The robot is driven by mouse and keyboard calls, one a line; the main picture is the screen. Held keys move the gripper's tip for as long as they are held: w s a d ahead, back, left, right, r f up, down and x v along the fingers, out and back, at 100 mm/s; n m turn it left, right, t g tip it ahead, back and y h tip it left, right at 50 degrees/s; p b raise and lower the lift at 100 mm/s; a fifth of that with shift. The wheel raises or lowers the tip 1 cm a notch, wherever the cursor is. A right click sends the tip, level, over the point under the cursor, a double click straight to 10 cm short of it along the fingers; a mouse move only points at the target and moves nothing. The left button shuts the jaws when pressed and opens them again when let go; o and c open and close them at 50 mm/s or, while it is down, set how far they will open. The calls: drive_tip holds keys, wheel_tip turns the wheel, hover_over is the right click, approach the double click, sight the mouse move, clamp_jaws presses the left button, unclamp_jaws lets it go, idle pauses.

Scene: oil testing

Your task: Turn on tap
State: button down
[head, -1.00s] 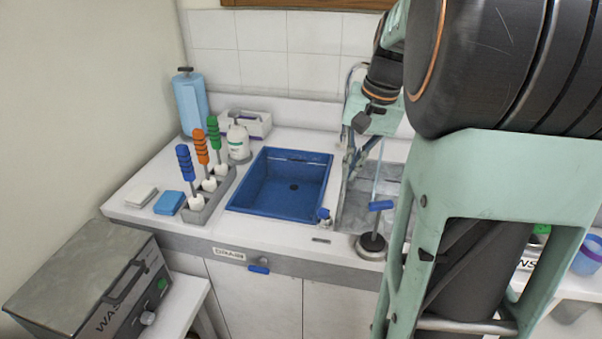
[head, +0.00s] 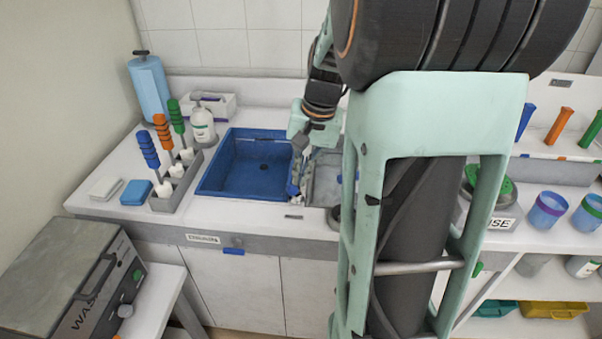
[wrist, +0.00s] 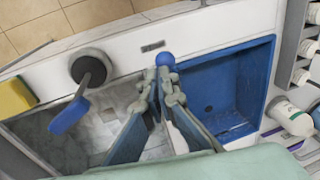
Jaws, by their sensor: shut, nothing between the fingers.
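A small blue knob (wrist: 165,59) stands on the rim between the blue sink and the grey basin. It also shows in the head view (head: 292,190), partly covered by my gripper. My gripper (wrist: 158,84) is shut and empty, pointing down, with its fingertips right beside the knob; I cannot tell whether they touch. In the head view my gripper (head: 297,176) is over the divider between the basins. A blue-handled lever (wrist: 69,114) on a round dark base stands by the grey basin in the wrist view. The spout is hidden.
The blue sink (head: 211,172) is empty. The grey basin (head: 325,178) is partly behind my arm. Orange, green and blue-handled tools in a grey rack (head: 176,190), a white bottle (head: 203,125) and a blue roll (head: 149,90) stand left. A yellow sponge (wrist: 15,97) lies beyond the lever.

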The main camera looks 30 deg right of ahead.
drive_tip(key=shift+s+a+f+b, duration=0.4)
drive_tip(key=shift+a+f, duration=0.15)
drive_tip(key=shift+f, duration=0.1)
drive_tip(key=shift+r, duration=0.1)
drive_tip(key=w+d+p+v, duration=0.1)
drive_tip(key=d+p+v, duration=0.1)
drive_tip(key=v, duration=1.1)
drive_tip(key=shift+d+r+p, duration=0.25)
drive_tip(key=shift+d+p, duration=0.1)
drive_tip(key=shift+p, duration=0.35)
